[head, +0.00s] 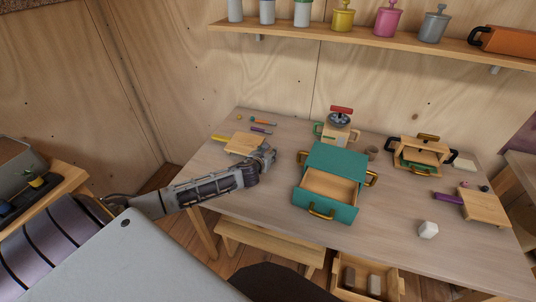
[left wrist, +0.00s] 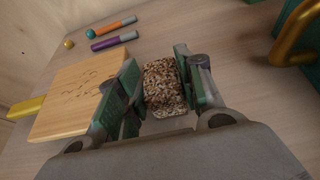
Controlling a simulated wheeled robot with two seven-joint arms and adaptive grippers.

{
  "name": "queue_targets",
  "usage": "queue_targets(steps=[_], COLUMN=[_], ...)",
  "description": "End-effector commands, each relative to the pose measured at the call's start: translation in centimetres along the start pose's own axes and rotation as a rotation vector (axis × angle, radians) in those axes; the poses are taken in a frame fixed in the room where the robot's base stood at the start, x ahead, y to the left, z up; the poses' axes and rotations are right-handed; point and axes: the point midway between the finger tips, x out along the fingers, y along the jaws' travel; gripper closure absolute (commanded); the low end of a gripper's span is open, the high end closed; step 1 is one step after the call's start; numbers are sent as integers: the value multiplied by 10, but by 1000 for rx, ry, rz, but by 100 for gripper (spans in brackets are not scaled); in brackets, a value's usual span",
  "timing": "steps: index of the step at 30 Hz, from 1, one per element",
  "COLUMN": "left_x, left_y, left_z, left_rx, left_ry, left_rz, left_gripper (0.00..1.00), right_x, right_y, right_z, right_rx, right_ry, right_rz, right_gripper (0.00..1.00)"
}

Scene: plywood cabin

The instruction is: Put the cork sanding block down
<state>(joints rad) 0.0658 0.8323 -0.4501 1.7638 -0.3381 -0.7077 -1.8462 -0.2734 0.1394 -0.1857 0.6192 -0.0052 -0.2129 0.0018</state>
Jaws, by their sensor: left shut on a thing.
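The cork sanding block (left wrist: 163,84), speckled brown, is between the two fingers of my left gripper (left wrist: 158,92) in the left wrist view. The gripper is shut on it. In the head view my left gripper (head: 268,157) is over the left part of the table (head: 225,190), between a wooden board and a teal box. The block cannot be made out there. I cannot tell whether its underside touches the table. My right gripper is not in view.
The wooden board (left wrist: 80,98) with a yellow handle lies left of the gripper. The teal box (head: 338,160) with an open drawer stands to the right. Orange and purple sticks (left wrist: 115,40) lie behind. Bare table shows around the block and at the front right.

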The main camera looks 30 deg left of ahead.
Motion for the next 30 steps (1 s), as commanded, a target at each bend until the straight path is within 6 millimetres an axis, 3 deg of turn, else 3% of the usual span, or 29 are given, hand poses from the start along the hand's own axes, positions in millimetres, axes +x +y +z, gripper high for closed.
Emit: queue_targets(steps=[9, 10, 15, 30], left_x=[1, 1, 1, -3], left_y=[0, 0, 0, 0], left_z=[-2, -2, -2, 0], left_rx=[0, 0, 0, 1], left_ry=[0, 0, 0, 1], left_rz=[0, 0, 0, 0], left_gripper=[87, 61, 42, 42], right_x=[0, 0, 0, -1], right_y=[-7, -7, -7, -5], right_z=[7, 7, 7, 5], right_rx=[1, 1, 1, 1], right_ry=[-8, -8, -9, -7], right_rz=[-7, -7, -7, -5], right_gripper=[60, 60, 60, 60])
